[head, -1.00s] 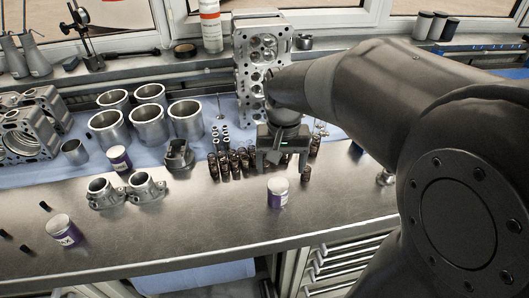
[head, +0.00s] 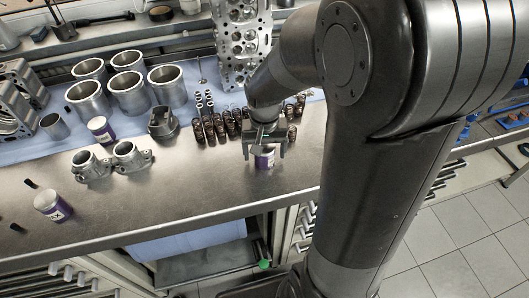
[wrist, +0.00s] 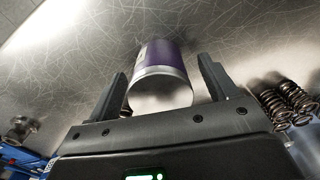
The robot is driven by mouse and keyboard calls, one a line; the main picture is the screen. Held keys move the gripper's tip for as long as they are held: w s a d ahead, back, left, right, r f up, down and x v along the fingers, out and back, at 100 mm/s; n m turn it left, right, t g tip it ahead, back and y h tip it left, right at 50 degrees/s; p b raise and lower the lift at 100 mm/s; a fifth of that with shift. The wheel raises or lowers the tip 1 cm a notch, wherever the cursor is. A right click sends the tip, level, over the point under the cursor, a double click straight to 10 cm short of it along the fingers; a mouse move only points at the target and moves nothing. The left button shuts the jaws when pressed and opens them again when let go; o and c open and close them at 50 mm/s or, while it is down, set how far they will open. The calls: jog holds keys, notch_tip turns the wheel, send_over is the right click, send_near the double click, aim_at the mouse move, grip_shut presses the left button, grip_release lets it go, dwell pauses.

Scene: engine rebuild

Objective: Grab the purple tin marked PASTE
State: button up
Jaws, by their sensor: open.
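A purple tin with a white lid (head: 266,161) stands on the steel bench near its front edge. My gripper (head: 264,150) is above it, pointing down, with its jaws open. In the wrist view the tin (wrist: 160,58) sits between the two spread fingers (wrist: 160,82), with a gap showing on each side near the lid. Its lettering cannot be read. The latter's label is only partly legible, ending in X.
Several dark valve springs (head: 218,127) stand just behind the tin; some also show in the wrist view (wrist: 290,100). Two metal flanged housings (head: 128,156) and several cylinder liners (head: 127,93) are to the left. A cylinder head (head: 240,45) stands behind.

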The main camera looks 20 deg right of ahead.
jog(key=shift+c, duration=0.2)
jog(key=c, duration=1.2)
